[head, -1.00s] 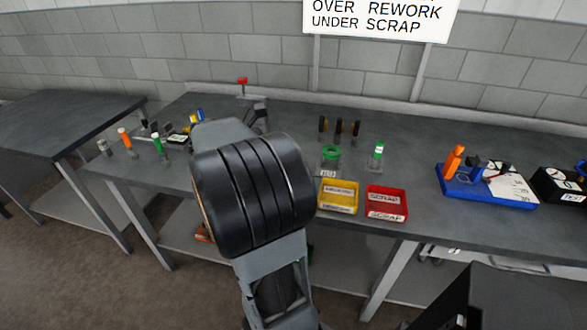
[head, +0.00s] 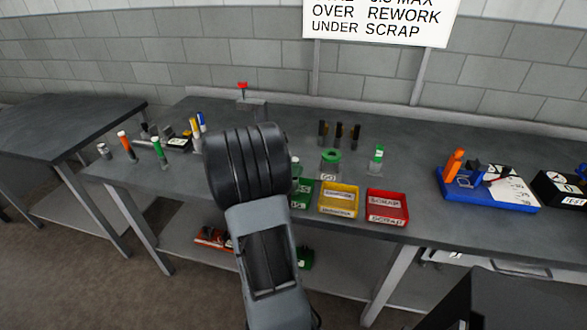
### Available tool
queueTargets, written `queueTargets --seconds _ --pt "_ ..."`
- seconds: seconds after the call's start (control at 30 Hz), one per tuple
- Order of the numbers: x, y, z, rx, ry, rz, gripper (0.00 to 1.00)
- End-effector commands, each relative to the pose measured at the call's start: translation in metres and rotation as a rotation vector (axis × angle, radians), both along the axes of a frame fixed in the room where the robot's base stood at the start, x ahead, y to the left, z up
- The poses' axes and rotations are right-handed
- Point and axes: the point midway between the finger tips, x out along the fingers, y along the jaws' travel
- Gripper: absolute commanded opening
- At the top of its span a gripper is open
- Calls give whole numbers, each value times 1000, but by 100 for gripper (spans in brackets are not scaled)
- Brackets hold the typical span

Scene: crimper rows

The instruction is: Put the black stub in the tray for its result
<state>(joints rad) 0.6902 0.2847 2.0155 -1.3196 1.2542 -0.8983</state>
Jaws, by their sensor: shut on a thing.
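My gripper is hidden behind the black wrist of my own arm, so its jaws and anything between them do not show. I cannot make out the black stub being held. A green tray (head: 303,196) is partly covered by my arm. To its right stand a yellow tray (head: 355,204), whose label appears to read REWORK, and a red tray (head: 404,211) labelled SCRAP. All three stand along the front edge of the bench.
A wall sign (head: 380,18) reads OVER REWORK, UNDER SCRAP. Behind the trays stand a green ring gauge (head: 331,157), a green-topped piece (head: 377,153) and dark upright pieces (head: 339,134). A blue board (head: 475,196) with an orange-handled tool sits right. Bench between red tray and board is clear.

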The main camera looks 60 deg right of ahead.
Motion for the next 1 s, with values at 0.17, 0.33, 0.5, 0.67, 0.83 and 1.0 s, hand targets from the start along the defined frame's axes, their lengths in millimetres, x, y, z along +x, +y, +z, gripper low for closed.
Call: queueTargets --seconds 0.17,0.33,0.5,0.67,0.83,1.0 --pt "0 0 -1 -2 -1 1 0" --pt "0 0 -3 -1 0 0 0" --pt "0 0 -6 -1 -1 0 30" --pt "0 0 -6 -1 -1 0 45" --pt "0 0 -5 -1 -1 0 49" --pt "0 0 -1 -1 -1 0 49"
